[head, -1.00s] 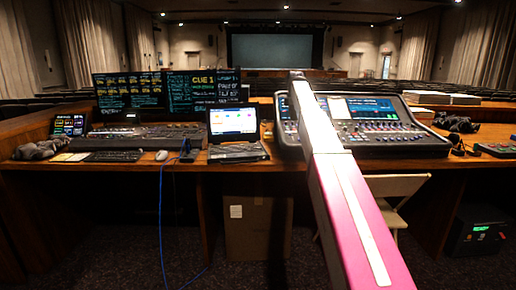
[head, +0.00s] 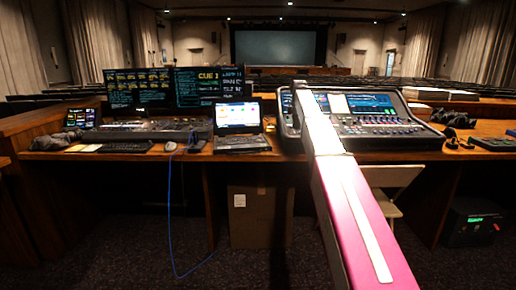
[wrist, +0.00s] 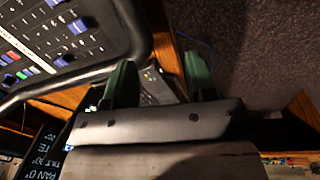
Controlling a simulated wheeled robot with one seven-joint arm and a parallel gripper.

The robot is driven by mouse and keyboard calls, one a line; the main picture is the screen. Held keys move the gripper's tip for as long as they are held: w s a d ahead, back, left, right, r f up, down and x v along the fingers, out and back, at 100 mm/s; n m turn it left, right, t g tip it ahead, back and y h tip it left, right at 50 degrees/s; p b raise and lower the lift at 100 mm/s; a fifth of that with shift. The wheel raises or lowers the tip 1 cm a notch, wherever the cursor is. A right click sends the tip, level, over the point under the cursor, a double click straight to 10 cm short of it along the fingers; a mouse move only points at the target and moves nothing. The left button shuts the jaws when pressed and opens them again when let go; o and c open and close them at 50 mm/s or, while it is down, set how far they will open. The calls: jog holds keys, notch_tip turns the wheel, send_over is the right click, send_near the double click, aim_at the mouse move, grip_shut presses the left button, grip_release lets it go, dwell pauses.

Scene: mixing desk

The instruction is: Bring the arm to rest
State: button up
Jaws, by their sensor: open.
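My arm (head: 345,190), pink and white, reaches forward from the bottom right of the head view. Its far end is in front of the large mixing console (head: 375,125), and the gripper cannot be made out there. In the wrist view my gripper (wrist: 160,82) shows two dark green fingers spread apart, with nothing held between them. The console also shows at the upper left of the wrist view (wrist: 50,45), close to the left finger. A grey device with small green lights shows beyond the gap between the fingers.
The wooden desk (head: 140,157) also holds a laptop (head: 240,125), monitors (head: 135,90), a keyboard (head: 125,147) and a mouse (head: 170,146). A blue cable (head: 170,220) hangs to the floor. A cardboard box (head: 258,215) and chair (head: 390,180) stand below. Carpet in front is clear.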

jog(key=s+f+m, duration=0.4)
jog(key=s+f, duration=0.5)
jog(key=f, duration=0.5)
jog(key=s+f+m, duration=0.4)
jog(key=s+f, duration=0.6)
jog(key=f, duration=0.3)
jog(key=s+f+m, duration=0.4)
jog(key=s+f, duration=0.3)
jog(key=s, duration=0.4)
jog(key=s+f+m+g, duration=0.1)
jog(key=s+f+m, duration=0.3)
jog(key=s+f, duration=0.4)
jog(key=s, duration=0.3)
jog(key=shift+s+f+m, duration=0.15)
jog(key=shift+s+m, duration=0.15)
